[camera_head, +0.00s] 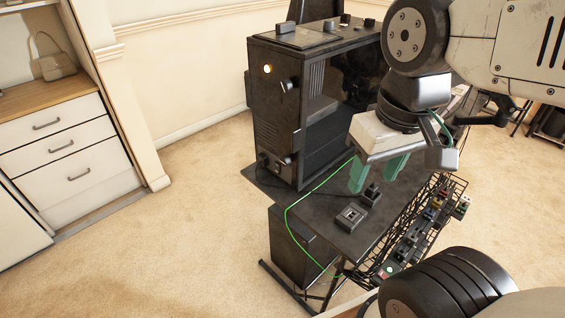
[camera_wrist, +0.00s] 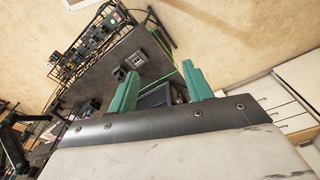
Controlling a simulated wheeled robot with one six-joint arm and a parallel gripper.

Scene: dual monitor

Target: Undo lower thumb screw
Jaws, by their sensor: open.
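A black tower case (camera_head: 273,125) with an open side stands on a dark table. Its front edge carries an upper thumb screw (camera_head: 289,86) and a lower thumb screw (camera_head: 290,160), both small dark knobs sticking out to the right. My gripper (camera_head: 376,174) hangs right of the case, apart from it, with its two green fingers pointing down. The fingers are spread and empty. In the wrist view the gripper (camera_wrist: 161,88) shows both fingers apart, with part of a dark box between and beyond them. I cannot pick out the lower screw in that view.
A square socket block (camera_head: 351,216) and a small dark block (camera_head: 371,194) lie on the table (camera_head: 325,213) below my gripper. A wire rack (camera_head: 419,232) with several small modules lines the right edge. A green cable (camera_head: 290,208) loops over the front.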

